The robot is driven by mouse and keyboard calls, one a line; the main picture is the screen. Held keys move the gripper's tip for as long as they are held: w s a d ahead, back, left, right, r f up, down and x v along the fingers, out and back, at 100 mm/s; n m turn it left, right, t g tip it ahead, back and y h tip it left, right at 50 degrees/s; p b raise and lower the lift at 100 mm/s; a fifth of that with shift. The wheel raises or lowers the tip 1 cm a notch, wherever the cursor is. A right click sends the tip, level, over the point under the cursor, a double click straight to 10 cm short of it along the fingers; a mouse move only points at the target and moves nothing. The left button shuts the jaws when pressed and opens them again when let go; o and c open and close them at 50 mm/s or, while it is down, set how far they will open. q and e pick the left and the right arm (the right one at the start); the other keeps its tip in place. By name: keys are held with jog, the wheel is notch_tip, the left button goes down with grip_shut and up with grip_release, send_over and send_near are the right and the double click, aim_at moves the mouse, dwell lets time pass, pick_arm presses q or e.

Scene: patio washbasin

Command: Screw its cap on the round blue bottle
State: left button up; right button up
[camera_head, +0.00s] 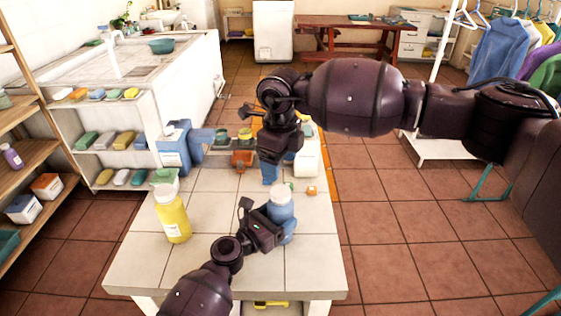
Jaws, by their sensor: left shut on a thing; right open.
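The round blue bottle (283,211) stands upright on the white tiled table, toward its right side. Its top is pale; I cannot tell whether that is a cap or the bare neck. My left gripper (269,219) is shut on the blue bottle from its left side. My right gripper (277,157) is open, pointing down above the table, behind the bottle and apart from it. Its fingertips are hard to make out. No loose cap can be told for certain; a small green piece (290,186) lies behind the bottle, partly hidden.
A yellow bottle (172,215) with a white top stands left of my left gripper. A blue container (175,150), a white container (308,158) and a small orange block (311,190) are farther back on the table (320,265). The table's front right is clear.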

aim_at(281, 191)
jog(key=n, duration=0.6)
jog(key=shift+d+f+n, duration=0.1)
jog(key=shift+n, duration=0.3)
jog(key=n, duration=0.4)
jog(key=shift+s, duration=0.1)
jog(key=n, duration=0.4)
jog(key=shift+f, duration=4)
